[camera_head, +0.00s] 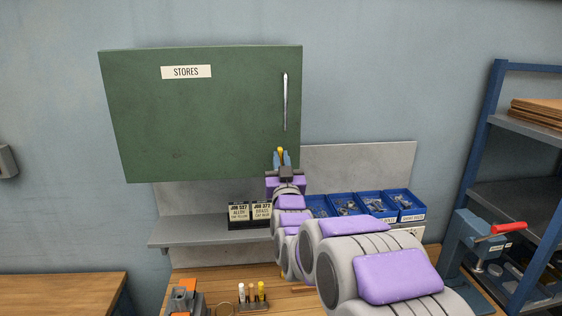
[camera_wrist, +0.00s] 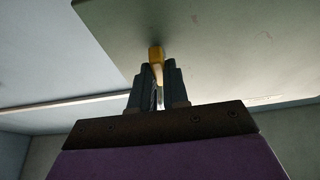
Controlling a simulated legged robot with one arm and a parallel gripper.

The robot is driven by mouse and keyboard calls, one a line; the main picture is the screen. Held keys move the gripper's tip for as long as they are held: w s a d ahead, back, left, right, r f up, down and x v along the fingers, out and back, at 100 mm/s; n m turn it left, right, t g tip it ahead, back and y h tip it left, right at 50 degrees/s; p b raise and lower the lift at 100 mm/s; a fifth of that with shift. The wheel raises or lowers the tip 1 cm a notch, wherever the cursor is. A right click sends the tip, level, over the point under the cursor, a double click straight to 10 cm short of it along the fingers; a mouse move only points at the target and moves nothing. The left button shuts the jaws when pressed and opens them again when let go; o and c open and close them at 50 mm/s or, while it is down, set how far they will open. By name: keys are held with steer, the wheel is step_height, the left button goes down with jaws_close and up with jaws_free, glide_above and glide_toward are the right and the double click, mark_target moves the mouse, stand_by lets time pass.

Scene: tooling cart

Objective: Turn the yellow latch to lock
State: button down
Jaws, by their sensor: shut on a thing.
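The yellow latch (camera_head: 280,149) is on the lower right part of the green cabinet door, labelled STORES, below its metal handle. Only its top shows above my fingers in the head view. In the wrist view the latch (camera_wrist: 156,54) stands between my fingertips, against the green door (camera_wrist: 220,40). My gripper (camera_head: 281,157) is shut on the latch, with a finger on either side. The lower part of the latch is hidden by the fingers. The exact angle of the latch is hard to tell.
The green cabinet (camera_head: 200,115) hangs on the wall, with a vertical handle (camera_head: 285,102). Below it are a grey shelf (camera_head: 185,236), blue parts bins (camera_head: 375,203) and a wooden bench (camera_head: 205,273). A blue vise (camera_head: 470,238) and a blue rack (camera_head: 478,135) stand at right.

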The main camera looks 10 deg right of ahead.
steer(key=shift+m, duration=0.4)
steer(key=m+g+h, duration=0.1)
steer(key=m+h, duration=0.1)
steer(key=m, duration=0.4)
steer(key=m+g+h, duration=0.2)
steer(key=m, duration=0.3)
steer(key=m+g+h, duration=0.1)
steer(key=m+h, duration=0.1)
steer(key=m, duration=0.4)
steer(key=shift+a+r+m+g+h, duration=0.15)
steer(key=shift+a+m+g+h, duration=0.15)
steer(key=shift+g, duration=0.1)
steer(key=shift+m+g+p, duration=0.7)
steer(key=shift+m+p, duration=0.1)
steer(key=shift+m, duration=1.1)
steer(key=shift+d+f, duration=0.1)
steer(key=shift+f, duration=0.1)
steer(key=c, duration=1.1)
jaws_free()
steer(key=shift+w, duration=0.1)
steer(key=shift+r, duration=0.1)
